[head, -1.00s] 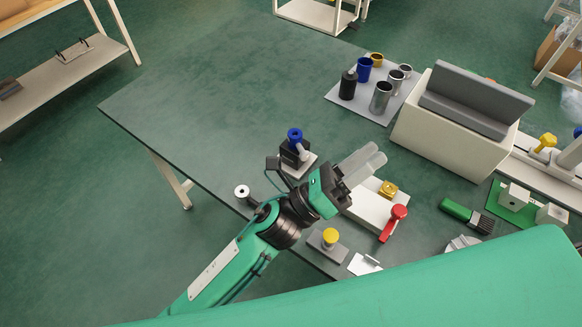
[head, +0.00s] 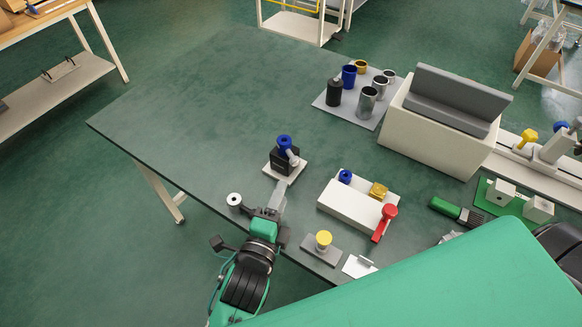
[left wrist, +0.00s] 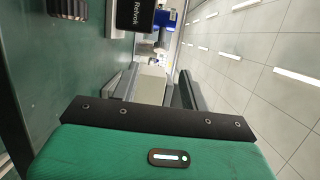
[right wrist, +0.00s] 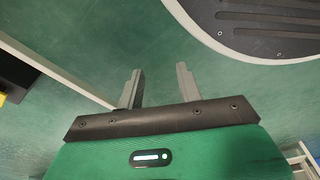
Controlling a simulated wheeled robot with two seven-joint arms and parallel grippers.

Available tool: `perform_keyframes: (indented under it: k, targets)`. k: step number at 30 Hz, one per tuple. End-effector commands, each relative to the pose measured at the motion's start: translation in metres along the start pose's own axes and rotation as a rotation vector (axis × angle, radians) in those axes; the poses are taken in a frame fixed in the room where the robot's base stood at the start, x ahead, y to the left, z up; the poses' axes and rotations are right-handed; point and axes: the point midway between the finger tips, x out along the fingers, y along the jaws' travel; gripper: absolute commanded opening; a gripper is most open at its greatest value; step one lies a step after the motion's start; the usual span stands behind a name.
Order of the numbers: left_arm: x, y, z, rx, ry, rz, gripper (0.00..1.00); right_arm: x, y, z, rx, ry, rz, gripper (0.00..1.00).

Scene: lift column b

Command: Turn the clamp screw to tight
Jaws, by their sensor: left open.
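A black block (head: 284,162) with a blue knob (head: 284,141) and a pale angled lever (head: 292,157) stands on a light plate near the table's left front edge. I cannot tell for sure that this is the clamp screw. My left gripper (head: 278,192) is open and empty, just in front of this plate and low over the table. In the left wrist view the open fingers (left wrist: 155,84) point toward a labelled black block (left wrist: 133,13) and a blue part (left wrist: 165,18). My right gripper (right wrist: 158,86) is open and empty over bare green floor.
A white block (head: 350,207) with blue, gold and red fittings stands right of my left gripper. A yellow knob (head: 323,238) on a grey plate and a white ring (head: 234,199) are near the front edge. A mat with several cups (head: 367,98) stands behind. The table's back left is clear.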

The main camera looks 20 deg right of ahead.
Motion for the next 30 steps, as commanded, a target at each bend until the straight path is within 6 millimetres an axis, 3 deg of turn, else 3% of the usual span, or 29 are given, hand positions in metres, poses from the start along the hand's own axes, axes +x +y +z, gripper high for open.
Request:
perform_keyframes:
  k: [6, 12, 25, 26, 30]
  targets:
    - [0.049, -0.002, 0.0, 0.0, 0.0, -0.003, 0.45, 0.005, 0.002, 0.008, -0.002, -0.007, 0.002, 0.36]
    - [0.077, -0.001, 0.0, 0.001, 0.0, -0.002, 0.45, 0.008, 0.003, 0.006, -0.004, -0.003, 0.004, 0.36]
    - [0.088, -0.001, 0.0, 0.0, 0.001, -0.001, 0.45, 0.009, 0.003, 0.004, -0.005, 0.0, 0.004, 0.36]
    - [0.088, -0.001, 0.0, 0.0, 0.001, -0.001, 0.43, 0.009, 0.003, 0.005, -0.005, 0.0, 0.004, 0.36]
    - [0.088, -0.001, 0.0, 0.0, 0.001, -0.001, 0.15, 0.008, 0.002, 0.009, -0.005, -0.005, 0.003, 0.36]
